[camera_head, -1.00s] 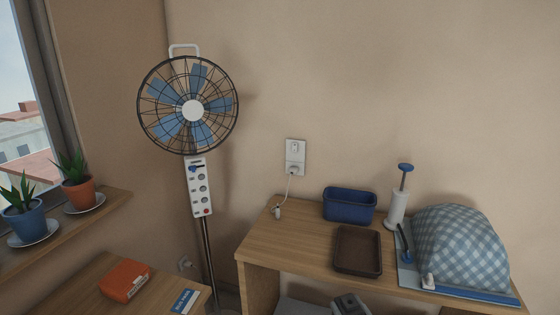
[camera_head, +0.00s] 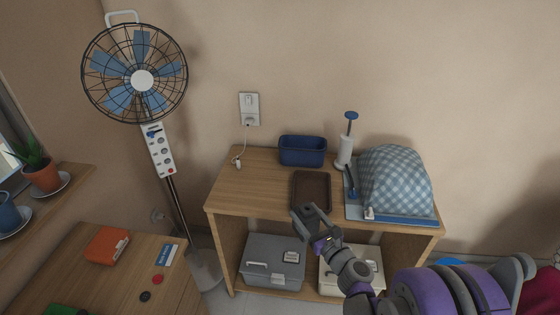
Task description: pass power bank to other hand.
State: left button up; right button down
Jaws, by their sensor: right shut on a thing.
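My right gripper (camera_head: 311,214) reaches in from the lower right, in front of the wooden shelf unit. It is shut on a small dark grey thing, taken to be the power bank (camera_head: 309,210); the fingers cover much of it and its outline is hard to make out. The gripper appears in front of the brown tray's lower edge, and the held thing seems to be off the shelf top. My left gripper is out of view.
The shelf top (camera_head: 240,188) bears a brown tray (camera_head: 311,178), a blue bin (camera_head: 302,152) and a checked cloth mound (camera_head: 394,180). Two cases stand below. A fan (camera_head: 142,80) stands left, behind a table with an orange box (camera_head: 107,245).

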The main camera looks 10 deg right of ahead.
jog(key=shift+w+a+r+n+g+y, duration=0.3)
jog(key=shift+n+y, duration=0.2)
jog(key=shift+y, duration=0.3)
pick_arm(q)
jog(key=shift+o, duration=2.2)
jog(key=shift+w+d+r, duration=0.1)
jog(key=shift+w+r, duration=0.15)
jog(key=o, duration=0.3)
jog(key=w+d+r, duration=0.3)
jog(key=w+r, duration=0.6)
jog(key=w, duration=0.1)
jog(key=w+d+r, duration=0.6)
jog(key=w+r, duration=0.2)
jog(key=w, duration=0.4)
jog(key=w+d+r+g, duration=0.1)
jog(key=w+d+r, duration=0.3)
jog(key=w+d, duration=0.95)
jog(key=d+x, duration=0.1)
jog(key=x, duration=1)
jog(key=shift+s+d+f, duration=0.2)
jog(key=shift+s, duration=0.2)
pick_arm(e)
jog(key=w+a+r+n+g+y, duration=0.7)
jog(key=w+a+n+g+y, duration=0.2)
jog(key=n+g, duration=0.5)
jog(key=a+g+y, duration=0.1)
jog(key=g+y, duration=0.1)
jog(key=g, duration=0.1)
jog(key=shift+w+a, duration=0.2)
jog(key=shift+a, duration=0.15)
